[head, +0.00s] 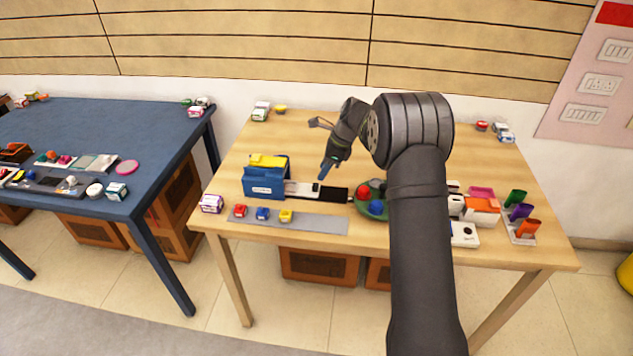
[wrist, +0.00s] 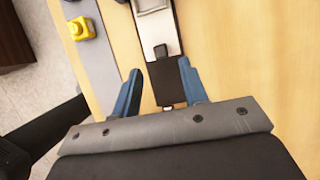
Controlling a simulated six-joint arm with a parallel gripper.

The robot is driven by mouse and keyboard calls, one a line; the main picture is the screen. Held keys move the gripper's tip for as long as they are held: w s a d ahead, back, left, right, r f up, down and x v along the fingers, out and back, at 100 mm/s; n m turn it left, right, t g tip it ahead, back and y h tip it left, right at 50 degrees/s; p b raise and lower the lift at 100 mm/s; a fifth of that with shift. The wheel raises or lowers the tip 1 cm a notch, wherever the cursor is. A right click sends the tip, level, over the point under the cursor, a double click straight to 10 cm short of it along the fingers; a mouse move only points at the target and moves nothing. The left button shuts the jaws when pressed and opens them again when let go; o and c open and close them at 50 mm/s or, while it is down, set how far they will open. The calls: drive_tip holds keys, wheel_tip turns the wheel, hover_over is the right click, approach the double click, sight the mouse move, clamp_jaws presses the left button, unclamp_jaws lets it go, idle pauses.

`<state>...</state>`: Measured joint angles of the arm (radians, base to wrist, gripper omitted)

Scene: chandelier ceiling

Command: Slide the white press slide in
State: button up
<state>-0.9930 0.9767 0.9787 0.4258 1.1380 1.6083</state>
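The white press slide (head: 300,189) sticks out to the right of the blue press (head: 264,187), which has a yellow top. A small black knob (head: 316,187) stands near the slide's right end, and a black track (head: 335,194) runs on to the right of it. In the wrist view the slide (wrist: 156,28) is at the top, with the knob (wrist: 161,51) below it. My gripper (head: 323,173) is above the slide's knob end, pointing down. In the wrist view its blue fingers (wrist: 161,84) are open, either side of the black track, with nothing held.
A grey strip (head: 320,224) with red, blue and yellow blocks lies in front of the press. A green plate (head: 366,211) with red and blue balls is right of the track, partly behind my arm. A purple-and-white box (head: 212,203) stands at the table's left corner.

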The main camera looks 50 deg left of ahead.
sight(314, 184)
drive_tip(key=x, duration=0.6)
drive_tip(key=shift+s+a+f, duration=0.1)
drive_tip(key=shift+f, duration=0.2)
clamp_jaws()
